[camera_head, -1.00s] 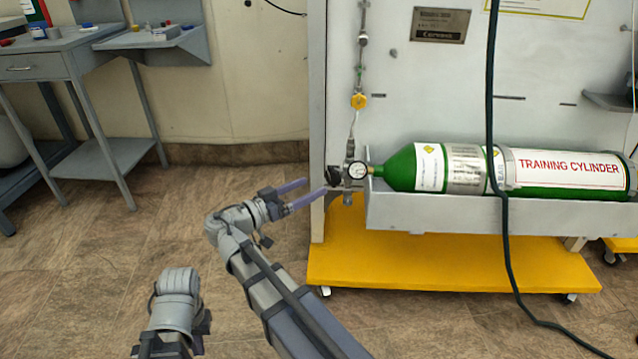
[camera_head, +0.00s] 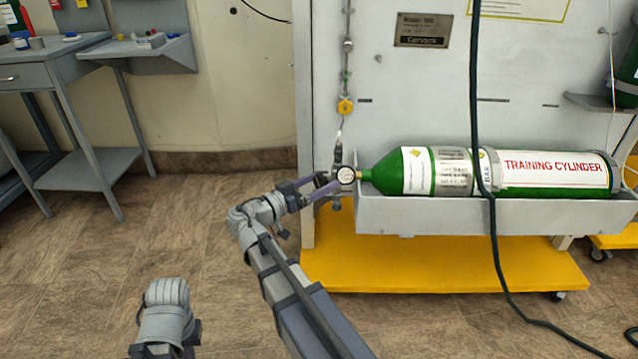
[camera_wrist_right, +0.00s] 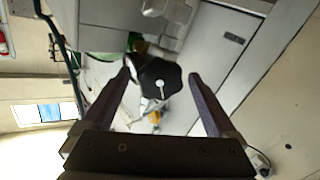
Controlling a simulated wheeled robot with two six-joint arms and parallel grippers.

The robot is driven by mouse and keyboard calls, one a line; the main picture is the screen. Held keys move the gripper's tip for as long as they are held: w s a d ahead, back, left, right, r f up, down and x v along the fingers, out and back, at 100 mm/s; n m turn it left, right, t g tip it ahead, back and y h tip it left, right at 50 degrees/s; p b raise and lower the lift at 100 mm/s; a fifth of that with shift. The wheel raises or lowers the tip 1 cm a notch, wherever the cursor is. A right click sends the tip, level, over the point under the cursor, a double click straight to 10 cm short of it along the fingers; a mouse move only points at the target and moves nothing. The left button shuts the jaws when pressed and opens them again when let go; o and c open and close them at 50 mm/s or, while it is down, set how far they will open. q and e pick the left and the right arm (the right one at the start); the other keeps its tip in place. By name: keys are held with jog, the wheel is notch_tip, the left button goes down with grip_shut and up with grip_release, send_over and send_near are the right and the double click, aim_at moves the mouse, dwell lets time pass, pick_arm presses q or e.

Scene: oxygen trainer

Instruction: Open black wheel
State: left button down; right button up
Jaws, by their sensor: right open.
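The black wheel (camera_wrist_right: 154,82) shows in the right wrist view as a dark lobed knob with a pale centre, between the two fingers of my right gripper (camera_wrist_right: 161,78). The gripper is open, with a clear gap on the wheel's right; the left fingertip is close to the wheel, and I cannot tell if it touches. In the head view, my right gripper (camera_head: 326,182) is at the valve, left of the round gauge (camera_head: 346,174), and hides the wheel. The green training cylinder (camera_head: 420,172) lies to the right of the gauge. My left gripper is not visible, only part of that arm.
The cylinder rests in a grey tray (camera_head: 430,217) on a panel with a yellow base (camera_head: 450,265). A dark hose (camera_head: 480,110) hangs in front of the cylinder. A grey bench (camera_head: 50,75) stands at the left. The floor between is clear.

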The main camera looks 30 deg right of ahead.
jog(key=c, duration=1.4)
jog(key=shift+o, duration=0.2)
